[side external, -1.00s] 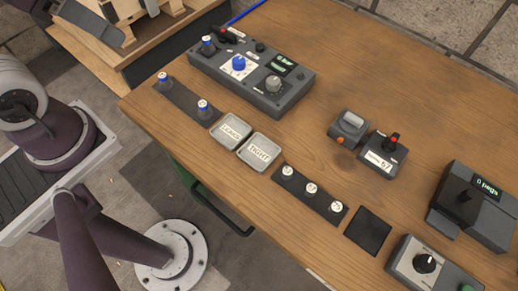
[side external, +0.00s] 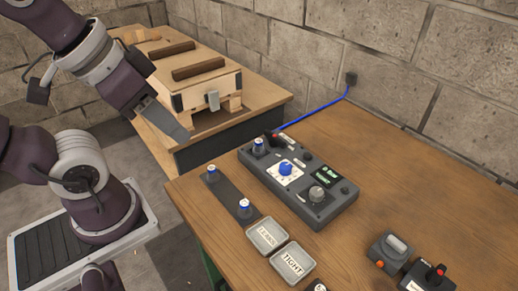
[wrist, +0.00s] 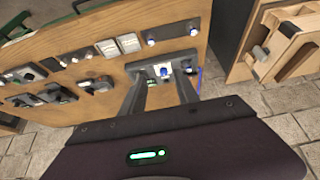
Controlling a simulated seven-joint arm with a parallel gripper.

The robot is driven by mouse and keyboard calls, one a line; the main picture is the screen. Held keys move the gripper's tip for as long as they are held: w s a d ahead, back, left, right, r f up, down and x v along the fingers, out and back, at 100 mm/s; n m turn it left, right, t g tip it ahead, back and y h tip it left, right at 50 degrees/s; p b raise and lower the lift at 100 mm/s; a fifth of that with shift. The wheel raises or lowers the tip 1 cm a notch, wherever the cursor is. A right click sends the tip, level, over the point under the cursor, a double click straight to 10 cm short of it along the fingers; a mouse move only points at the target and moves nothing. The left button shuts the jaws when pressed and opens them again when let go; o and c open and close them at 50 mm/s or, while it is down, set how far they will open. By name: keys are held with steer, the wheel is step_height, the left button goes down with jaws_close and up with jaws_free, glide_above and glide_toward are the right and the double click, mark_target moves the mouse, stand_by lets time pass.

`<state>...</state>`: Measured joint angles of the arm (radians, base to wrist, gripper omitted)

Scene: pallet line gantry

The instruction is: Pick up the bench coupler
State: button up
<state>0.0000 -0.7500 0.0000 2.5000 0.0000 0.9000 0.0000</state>
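No part carries a readable "bench coupler" label, so I cannot tell which it is. Small blue-and-white capped pegs are candidates: two on a dark strip (side external: 230,193), a far peg (side external: 212,173) and a near peg (side external: 244,205), and a similar capped peg (side external: 258,146) on the back left of the grey control box (side external: 335,206). My gripper (side external: 180,130) hangs left of the box, beyond the bench edge. In the wrist view its fingers (wrist: 161,75) are apart and empty, appearing over the box.
Trays marked LOOSE (side external: 267,235) and TIGHT (side external: 293,263) lie beside the strip. A wooden pallet (side external: 207,90) with brown bars stands on another table behind. A blue cable (side external: 325,112) runs to the wall.

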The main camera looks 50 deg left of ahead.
steer(key=shift+c, duration=0.4)
step_height(320, 180, up, 5)
steer(key=m+g+y, duration=0.2)
steer(key=m+y, duration=1.1)
steer(key=m, duration=0.8)
glide_above(256, 140)
steer(key=d, duration=0.5)
steer(key=f, duration=1.8)
steer(key=s+f, duration=0.1)
steer(key=f, duration=0.9)
steer(key=shift+s+a, duration=0.1)
steer(key=shift+a, duration=0.15)
steer(key=x, duration=0.6)
steer(key=shift+w+a+r, duration=0.25)
steer(key=shift+r, duration=0.1)
steer(key=shift+w+a+f, duration=0.1)
steer(key=shift+a+f, duration=0.05)
steer(key=shift+a, duration=0.2)
jaws_close()
